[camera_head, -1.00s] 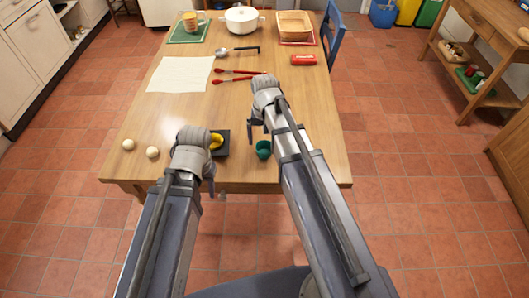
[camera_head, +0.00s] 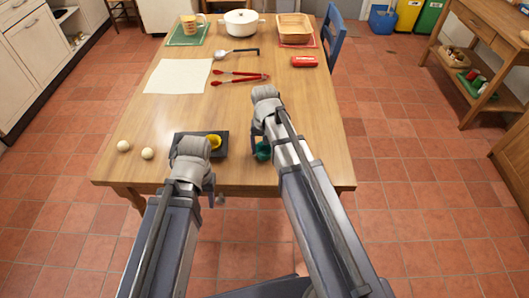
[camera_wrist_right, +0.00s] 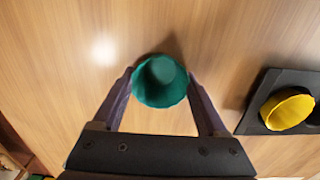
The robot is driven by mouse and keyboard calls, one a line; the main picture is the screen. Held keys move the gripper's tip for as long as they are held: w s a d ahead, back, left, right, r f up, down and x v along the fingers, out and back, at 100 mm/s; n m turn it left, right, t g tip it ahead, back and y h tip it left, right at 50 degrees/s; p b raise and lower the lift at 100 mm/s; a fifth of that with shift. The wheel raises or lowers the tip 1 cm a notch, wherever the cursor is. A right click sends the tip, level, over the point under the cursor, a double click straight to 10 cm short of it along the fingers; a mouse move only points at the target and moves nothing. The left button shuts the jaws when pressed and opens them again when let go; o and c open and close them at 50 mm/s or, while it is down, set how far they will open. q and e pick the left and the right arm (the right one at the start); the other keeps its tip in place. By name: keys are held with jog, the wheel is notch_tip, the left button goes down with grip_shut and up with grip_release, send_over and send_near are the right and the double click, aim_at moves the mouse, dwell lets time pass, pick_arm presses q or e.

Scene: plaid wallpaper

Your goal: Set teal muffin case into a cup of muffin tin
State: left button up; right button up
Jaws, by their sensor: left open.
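The teal muffin case (camera_head: 263,150) is at the near right part of the table, partly hidden by my right arm. In the right wrist view the teal case (camera_wrist_right: 160,82) sits between the fingers of my right gripper (camera_wrist_right: 159,76). The fingertips are close against both its sides; whether they grip it is unclear. The dark muffin tin (camera_head: 222,148) lies left of it, partly behind my left arm, with a yellow case (camera_head: 214,141) in one cup. The tin's edge (camera_wrist_right: 252,107) also shows in the right wrist view. My left gripper (camera_head: 215,199) is open and empty by the table's near edge.
Two pale balls (camera_head: 148,153) lie at the near left. A white cloth (camera_head: 178,76), red tongs (camera_head: 240,77), a ladle (camera_head: 236,52) and a red object (camera_head: 305,61) lie further back. A white pot (camera_head: 242,22) and a basket (camera_head: 293,27) stand at the far end.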

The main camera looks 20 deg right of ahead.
jog(key=c, duration=0.7)
notch_tip(320, 180, up, 10)
jog(key=p, duration=1)
